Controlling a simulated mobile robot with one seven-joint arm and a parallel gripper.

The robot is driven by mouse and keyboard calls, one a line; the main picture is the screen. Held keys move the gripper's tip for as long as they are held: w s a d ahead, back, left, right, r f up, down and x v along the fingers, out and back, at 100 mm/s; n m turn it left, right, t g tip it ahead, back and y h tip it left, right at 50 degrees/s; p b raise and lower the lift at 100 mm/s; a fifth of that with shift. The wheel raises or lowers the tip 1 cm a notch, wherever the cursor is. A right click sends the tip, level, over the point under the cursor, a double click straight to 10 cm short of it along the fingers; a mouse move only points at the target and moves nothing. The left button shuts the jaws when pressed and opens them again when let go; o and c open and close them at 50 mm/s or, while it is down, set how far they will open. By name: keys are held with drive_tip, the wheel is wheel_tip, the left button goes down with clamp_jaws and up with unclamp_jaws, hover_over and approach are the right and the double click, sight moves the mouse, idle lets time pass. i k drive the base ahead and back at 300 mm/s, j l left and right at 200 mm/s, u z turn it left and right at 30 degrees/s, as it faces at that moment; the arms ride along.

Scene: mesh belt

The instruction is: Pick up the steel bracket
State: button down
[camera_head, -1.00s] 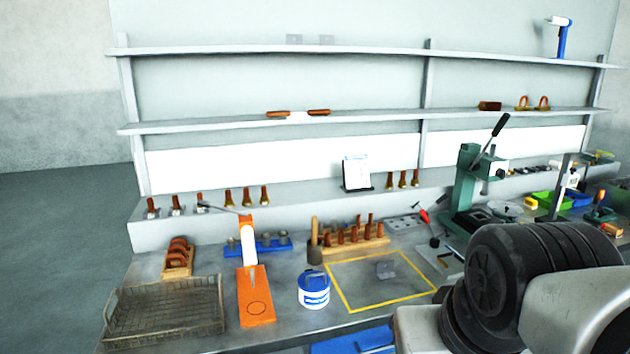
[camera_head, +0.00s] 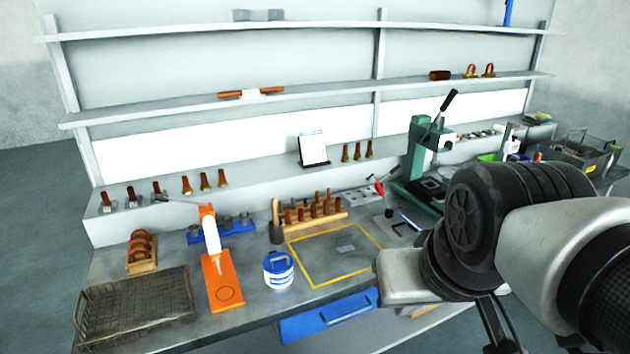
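A small grey metal piece that looks like the steel bracket (camera_head: 345,247) lies inside the yellow taped rectangle (camera_head: 309,286) on the bench, toward its middle. It is small and its exact shape is hard to make out. My arm fills the lower right. Dark narrow parts below it, at the bottom edge, look like part of my gripper (camera_head: 494,335); they are cut off by the frame. They are to the right of the taped rectangle and apart from the bracket.
A blue-and-white tub (camera_head: 278,270) stands just left of the taped area, beside an orange tool (camera_head: 222,285). A wire mesh basket (camera_head: 135,308) is at the left front. A wooden rack (camera_head: 314,216) stands behind the rectangle, a green press (camera_head: 418,160) to the right.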

sight(341, 247)
drive_tip(key=i+l, duration=0.2)
drive_tip(key=i, duration=0.3)
drive_tip(key=i+l, duration=0.2)
drive_tip(key=i, duration=0.35)
